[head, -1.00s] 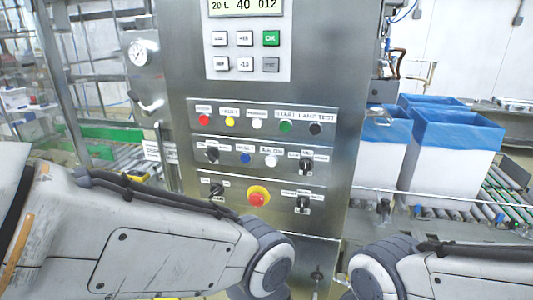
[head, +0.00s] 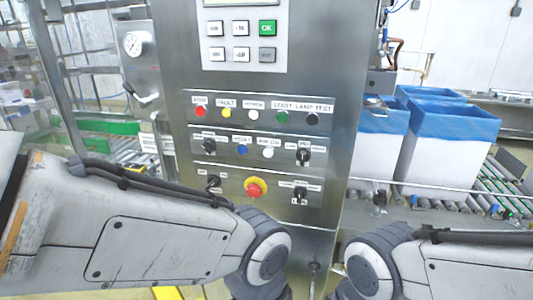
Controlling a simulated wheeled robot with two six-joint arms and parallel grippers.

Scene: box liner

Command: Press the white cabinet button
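The steel control cabinet (head: 345,150) stands upright in front of me. Its second row of controls has a white button (head: 268,152) under a small label that seems to read "Air On", right of a blue button (head: 242,150). Another round white light or button (head: 253,115) sits in the top row between yellow and green ones. I cannot tell from the picture whether either is pressed. Both my arms show only as links low in the view, in front of the cabinet's lower part. Neither gripper is in view.
A red emergency stop (head: 254,188) on a yellow ring sits below, with black rotary switches around it. A keypad (head: 241,42) is above. Blue-lined white boxes (head: 448,150) stand at right by a roller conveyor (head: 493,205). A gauge (head: 133,44) is at left.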

